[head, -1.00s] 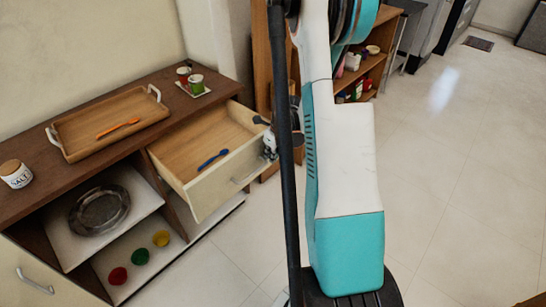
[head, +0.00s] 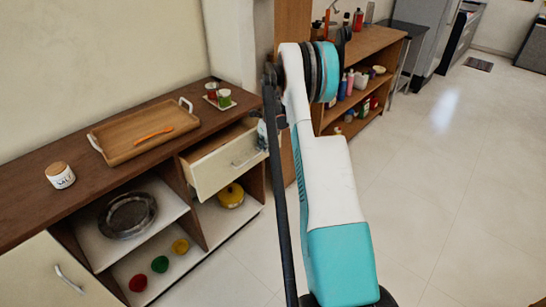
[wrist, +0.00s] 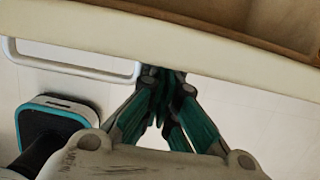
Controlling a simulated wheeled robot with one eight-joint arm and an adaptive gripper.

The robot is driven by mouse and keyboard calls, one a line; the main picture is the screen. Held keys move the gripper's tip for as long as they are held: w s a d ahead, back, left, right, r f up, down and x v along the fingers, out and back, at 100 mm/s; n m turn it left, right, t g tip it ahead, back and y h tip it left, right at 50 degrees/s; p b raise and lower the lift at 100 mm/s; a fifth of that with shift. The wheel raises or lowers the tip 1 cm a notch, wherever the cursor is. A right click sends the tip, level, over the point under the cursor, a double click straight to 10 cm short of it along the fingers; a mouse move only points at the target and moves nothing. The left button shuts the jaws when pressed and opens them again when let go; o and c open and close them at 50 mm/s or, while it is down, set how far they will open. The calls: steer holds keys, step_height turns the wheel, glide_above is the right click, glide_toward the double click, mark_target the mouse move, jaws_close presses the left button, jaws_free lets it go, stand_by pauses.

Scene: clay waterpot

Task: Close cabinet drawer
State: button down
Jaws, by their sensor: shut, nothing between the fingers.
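The cabinet drawer (head: 222,172) has a cream front with a metal handle (head: 246,160) and is partly open in the head view. In the wrist view the drawer front (wrist: 200,42) crosses the top, its handle (wrist: 75,68) is at the left, and a strip of wooden interior shows above. My gripper (wrist: 162,72) is shut and empty, its fingertips at the front panel, right of the handle; contact seems likely but is not certain. In the head view my gripper (head: 262,135) is small beside the drawer's right end, partly hidden by my arm.
The cabinet top holds a wooden tray (head: 115,147) with an orange utensil, a salt jar (head: 60,175) and small cups (head: 224,98). Open shelves below hold a metal plate (head: 128,215), colored balls and a yellow pot (head: 231,195). Floor at right is clear.

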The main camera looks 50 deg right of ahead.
steer(key=w, duration=1)
steer(key=shift+w+a+p, duration=0.15)
steer(key=shift+a+p, duration=0.05)
steer(key=shift+p, duration=0.1)
